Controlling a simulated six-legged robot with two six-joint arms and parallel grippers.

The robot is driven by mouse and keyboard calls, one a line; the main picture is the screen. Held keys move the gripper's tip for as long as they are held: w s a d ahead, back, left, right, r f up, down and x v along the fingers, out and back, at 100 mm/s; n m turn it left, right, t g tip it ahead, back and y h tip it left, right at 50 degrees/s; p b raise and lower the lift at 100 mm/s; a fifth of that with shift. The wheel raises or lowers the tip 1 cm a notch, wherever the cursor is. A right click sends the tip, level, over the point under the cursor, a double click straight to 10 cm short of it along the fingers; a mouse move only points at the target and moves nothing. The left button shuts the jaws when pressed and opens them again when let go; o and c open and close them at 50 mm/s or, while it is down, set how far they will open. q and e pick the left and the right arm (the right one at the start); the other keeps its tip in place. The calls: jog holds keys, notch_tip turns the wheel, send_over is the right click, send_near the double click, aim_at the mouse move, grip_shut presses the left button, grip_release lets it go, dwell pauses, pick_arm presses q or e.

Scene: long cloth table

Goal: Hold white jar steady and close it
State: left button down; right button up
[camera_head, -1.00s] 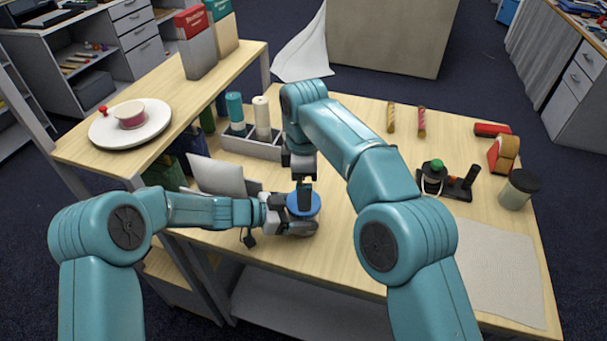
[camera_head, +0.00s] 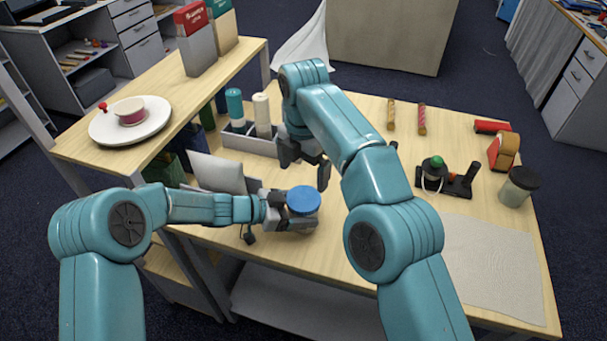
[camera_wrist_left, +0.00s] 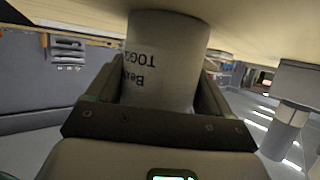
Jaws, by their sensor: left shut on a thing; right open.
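The white jar (camera_wrist_left: 165,60) stands between the fingers of my left gripper in the left wrist view, with dark lettering on its side. In the head view its body is mostly hidden by my left gripper (camera_head: 298,222), which is shut on it. A blue lid (camera_head: 303,199) sits on top of the jar and looks about level; how tightly it is on cannot be told. My right gripper (camera_head: 308,172) is open and empty, behind and above the lid, apart from it.
A grey holder (camera_head: 250,145) with a teal and a cream spool stands behind. A raised shelf (camera_head: 85,150) is at left.

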aim_at(304, 199)
pick_arm(q)
jog(key=shift+s+f, duration=0.1)
jog(key=shift+f, duration=0.1)
pick_arm(e)
notch_tip(304, 199, down, 8)
jog(key=shift+r, duration=0.1)
jog(key=c, duration=0.9)
jog(key=m, duration=0.4)
jog(key=shift+m, duration=0.4)
jog(key=m, duration=0.6)
jog(key=shift+m, duration=0.4)
jog(key=o, duration=0.9)
jog(key=shift+r, duration=2.25)
